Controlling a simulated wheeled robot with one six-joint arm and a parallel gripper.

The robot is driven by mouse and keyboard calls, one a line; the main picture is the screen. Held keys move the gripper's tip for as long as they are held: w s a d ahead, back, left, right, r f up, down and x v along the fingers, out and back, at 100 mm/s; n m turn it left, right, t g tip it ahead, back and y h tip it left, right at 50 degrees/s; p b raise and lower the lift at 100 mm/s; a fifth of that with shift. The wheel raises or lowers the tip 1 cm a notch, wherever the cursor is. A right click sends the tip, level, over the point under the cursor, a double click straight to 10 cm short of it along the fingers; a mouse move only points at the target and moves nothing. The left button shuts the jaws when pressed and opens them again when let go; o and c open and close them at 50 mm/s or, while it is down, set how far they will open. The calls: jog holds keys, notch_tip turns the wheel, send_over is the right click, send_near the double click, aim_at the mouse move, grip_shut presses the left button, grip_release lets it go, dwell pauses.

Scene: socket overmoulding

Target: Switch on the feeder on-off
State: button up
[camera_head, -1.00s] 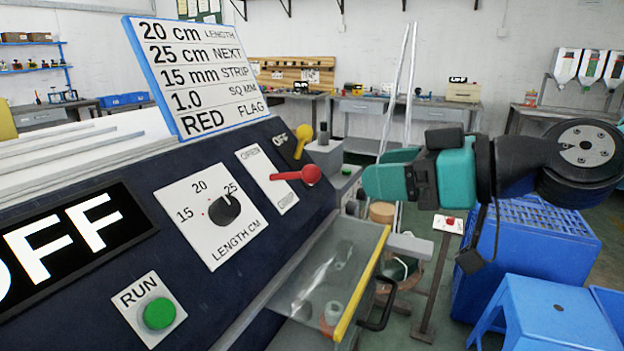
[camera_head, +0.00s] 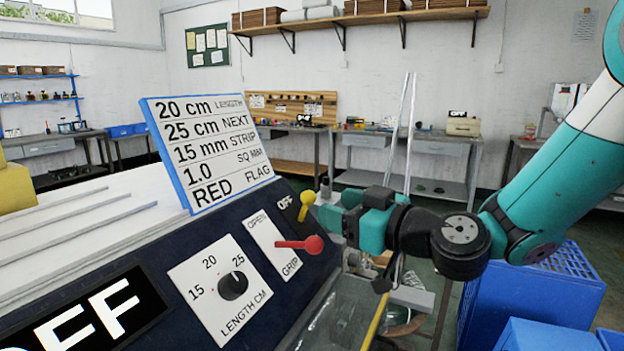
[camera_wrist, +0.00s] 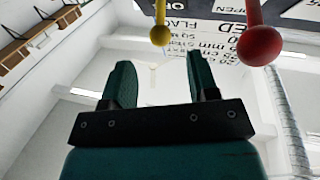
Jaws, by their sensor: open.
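A yellow ball-ended lever (camera_head: 306,199) stands on the dark panel beside the word OFF. A red ball-ended lever (camera_head: 313,245) sits nearer, beside a plate marked OPEN and GRIP. My teal gripper (camera_head: 332,207) is just right of the yellow lever, fingers pointing left, and overlaps the panel's edge in the picture. In the wrist view my gripper (camera_wrist: 160,72) is open, with nothing between the fingers. There the yellow knob (camera_wrist: 160,36) shows beyond the fingertips and the red knob (camera_wrist: 262,45) lies to the right. I cannot see contact with either lever.
A length dial (camera_head: 233,285) and a large OFF display (camera_head: 95,320) are on the same panel. A sign board (camera_head: 210,150) stands behind it. A clear-covered tray (camera_head: 335,320) lies below the gripper. Blue crates (camera_head: 540,295) stand on the floor at right.

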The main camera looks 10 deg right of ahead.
aim_at(314, 200)
jog(key=p+x, duration=0.2)
jog(key=x, duration=0.3)
jog(key=shift+s+r, duration=0.1)
jog(key=shift+r, duration=0.05)
jog(key=shift+w+a+p, duration=0.3)
jog(key=shift+w+a, duration=0.2)
jog(key=shift+w, duration=0.05)
jog(key=shift+c, duration=0.4)
jog(key=c, duration=0.8)
jog(key=f+b, duration=0.1)
jog(key=b, duration=0.3)
jog(key=shift+d+f+t+y, duration=0.15)
jog(key=shift+f+t+y, duration=0.05)
jog(key=shift+t+y, duration=0.1)
jog(key=t+b, duration=0.1)
jog(key=b, duration=0.5)
jog(key=d+m+t+y+b, duration=0.1)
jog(key=b, duration=0.5)
jog(key=shift+s+f, duration=0.35)
jog(key=shift+f, duration=0.05)
jog(key=shift+d+r+t+y+b, duration=0.1)
jog(key=shift+t+y+b, duration=0.25)
jog(key=shift+b, duration=0.7)
jog(key=shift+s, duration=0.1)
jog(key=shift+r, duration=0.2)
